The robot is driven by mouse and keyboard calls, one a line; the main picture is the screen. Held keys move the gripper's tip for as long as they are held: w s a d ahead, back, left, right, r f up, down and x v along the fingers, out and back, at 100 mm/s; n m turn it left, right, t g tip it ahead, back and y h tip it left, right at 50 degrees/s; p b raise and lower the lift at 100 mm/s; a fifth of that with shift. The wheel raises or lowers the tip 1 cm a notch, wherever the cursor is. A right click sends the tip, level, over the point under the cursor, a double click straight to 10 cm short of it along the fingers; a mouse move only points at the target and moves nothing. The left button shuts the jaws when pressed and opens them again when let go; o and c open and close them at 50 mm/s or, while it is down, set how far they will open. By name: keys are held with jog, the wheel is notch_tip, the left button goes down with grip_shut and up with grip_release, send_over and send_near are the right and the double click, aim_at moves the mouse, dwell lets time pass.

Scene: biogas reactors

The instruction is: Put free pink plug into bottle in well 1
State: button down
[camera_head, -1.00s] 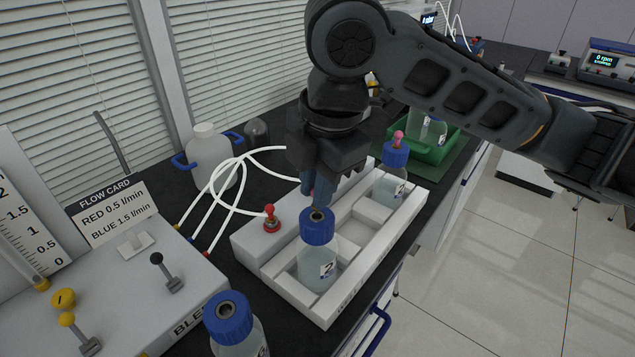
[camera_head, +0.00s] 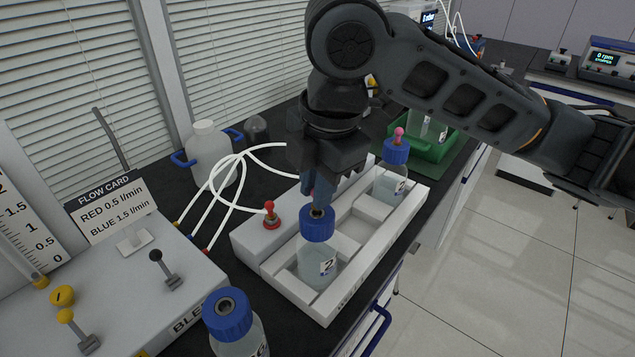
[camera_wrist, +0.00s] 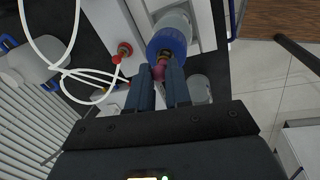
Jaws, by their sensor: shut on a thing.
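My gripper (camera_head: 318,203) is shut on a pink plug (camera_wrist: 159,71), which shows between the fingertips in the wrist view. The fingertips point down right over the blue cap (camera_head: 317,224) of a bottle labelled 2 (camera_head: 318,264). This bottle stands upright in the near well of a white rack (camera_head: 345,293). The cap also shows in the wrist view (camera_wrist: 168,42). The plug's lower end is hidden, so I cannot tell how deep it sits in the cap opening. Another blue-capped bottle (camera_head: 391,186) in the far well carries a pink plug (camera_head: 398,134).
A red plug (camera_head: 270,214) stands on the rack's left part, near white hoses (camera_head: 215,190). An open blue-capped bottle (camera_head: 230,320) stands in front. A green tray (camera_head: 436,148) is behind the rack.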

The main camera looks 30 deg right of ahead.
jog(key=shift+f+b, duration=0.4)
jog(key=shift+f, duration=0.2)
dwell(0.3)
dwell(0.3)
jog(key=c, duration=1)
grip_release()
jog(key=r, duration=0.2)
jog(key=s+r, duration=0.1)
jog(key=r, duration=0.4)
jog(key=shift+s+d+r, duration=0.1)
jog(key=shift+s+r, duration=0.15)
jog(key=shift+r, duration=0.1)
